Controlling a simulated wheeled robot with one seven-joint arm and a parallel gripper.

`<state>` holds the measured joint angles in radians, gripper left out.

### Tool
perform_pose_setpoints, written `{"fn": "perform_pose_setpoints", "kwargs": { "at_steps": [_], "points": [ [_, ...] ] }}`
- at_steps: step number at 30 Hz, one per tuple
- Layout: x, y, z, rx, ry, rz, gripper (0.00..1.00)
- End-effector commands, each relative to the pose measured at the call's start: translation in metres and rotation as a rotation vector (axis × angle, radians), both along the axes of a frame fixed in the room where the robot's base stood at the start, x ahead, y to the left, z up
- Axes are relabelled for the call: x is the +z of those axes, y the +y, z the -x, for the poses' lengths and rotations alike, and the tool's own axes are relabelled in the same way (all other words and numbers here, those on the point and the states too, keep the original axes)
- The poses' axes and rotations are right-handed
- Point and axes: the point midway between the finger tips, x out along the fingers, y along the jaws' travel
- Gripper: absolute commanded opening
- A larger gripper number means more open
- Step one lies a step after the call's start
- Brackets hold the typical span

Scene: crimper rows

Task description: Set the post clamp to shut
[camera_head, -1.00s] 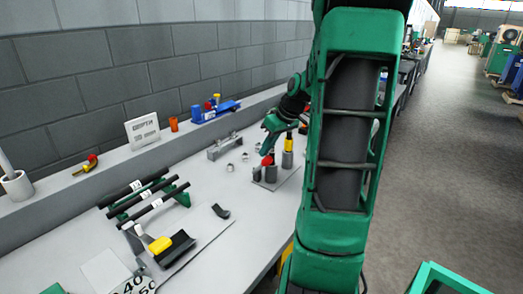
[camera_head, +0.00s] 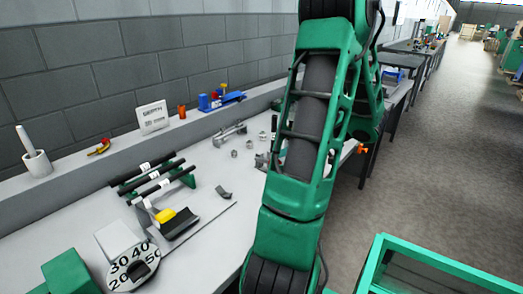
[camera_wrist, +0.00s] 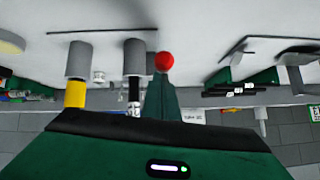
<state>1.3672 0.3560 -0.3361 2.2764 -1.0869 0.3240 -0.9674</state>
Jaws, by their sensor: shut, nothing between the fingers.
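In the wrist view, which looks upside down, the post clamp shows at upper left. Two grey posts stand on a thin plate (camera_wrist: 110,33): one grey post (camera_wrist: 80,60) has a yellow part, the other grey post (camera_wrist: 134,58) a black and silver part. A red ball knob (camera_wrist: 165,62) is beside the second post. My gripper (camera_wrist: 162,82) is shut and empty, its tip at the red knob; I cannot tell whether they touch. The lever behind the knob is hidden, so its setting is unclear. In the head view my arm hides the gripper and most of the clamp.
A blue tool (camera_head: 220,98) sits on the back ledge. Open floor lies right.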

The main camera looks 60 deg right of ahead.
Motion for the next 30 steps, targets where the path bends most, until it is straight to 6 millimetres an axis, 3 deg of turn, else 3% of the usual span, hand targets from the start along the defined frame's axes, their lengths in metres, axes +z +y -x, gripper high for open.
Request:
{"fn": "perform_pose_setpoints", "kwargs": {
  "at_steps": [15, 30],
  "points": [
    [-0.027, -0.001, 0.016, -0.01, 0.009, -0.01, 0.0],
    [-0.028, 0.0, 0.017, -0.009, 0.009, -0.016, 0.0]
  ]
}}
